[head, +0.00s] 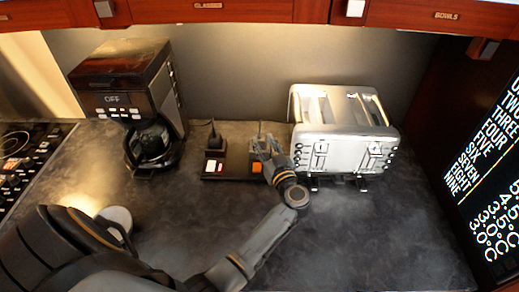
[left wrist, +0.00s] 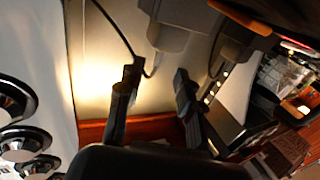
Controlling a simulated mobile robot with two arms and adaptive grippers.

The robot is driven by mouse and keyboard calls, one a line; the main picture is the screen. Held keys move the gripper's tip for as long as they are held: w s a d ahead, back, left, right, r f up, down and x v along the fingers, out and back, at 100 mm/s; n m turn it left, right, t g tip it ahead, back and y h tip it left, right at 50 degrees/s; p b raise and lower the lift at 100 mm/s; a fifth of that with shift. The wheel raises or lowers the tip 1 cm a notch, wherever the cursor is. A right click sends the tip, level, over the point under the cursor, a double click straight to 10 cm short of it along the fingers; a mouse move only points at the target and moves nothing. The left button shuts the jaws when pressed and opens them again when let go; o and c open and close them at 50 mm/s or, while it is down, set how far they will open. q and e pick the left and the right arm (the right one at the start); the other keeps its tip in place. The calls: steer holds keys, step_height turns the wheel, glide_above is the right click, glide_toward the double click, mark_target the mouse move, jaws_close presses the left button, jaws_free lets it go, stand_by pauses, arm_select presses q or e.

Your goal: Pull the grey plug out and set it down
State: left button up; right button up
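The grey plug (head: 261,139) stands upright in the right socket of a dark power strip (head: 238,168) on the counter. A black plug (head: 214,138) stands in the left socket. My left gripper (head: 268,150) is at the grey plug, between it and the toaster side, and partly covers it. In the left wrist view, the two fingers (left wrist: 156,85) are spread apart. The grey plug (left wrist: 172,35) shows just beyond the gap between the fingertips, with its cord curving away; I cannot tell whether a finger touches it. My right gripper is not in view.
A silver toaster (head: 343,135) stands close to the right of the strip. A coffee maker (head: 130,105) stands at the left, with a stove (head: 25,150) beyond it. The front counter right of my arm is clear. Red cabinets (head: 210,10) hang above.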

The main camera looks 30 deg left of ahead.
mark_target(260, 133)
arm_select(q)
steer(key=shift+w+a, duration=0.1)
steer(key=shift+a, duration=0.05)
steer(key=b+x, duration=0.4)
steer(key=shift+w+a, duration=0.2)
steer(key=shift+w, duration=0.15)
steer(key=shift+w+a+b, duration=0.1)
steer(key=shift+b, duration=0.2)
steer(key=shift+r, duration=0.15)
steer(key=shift+c, duration=0.8)
jaws_close()
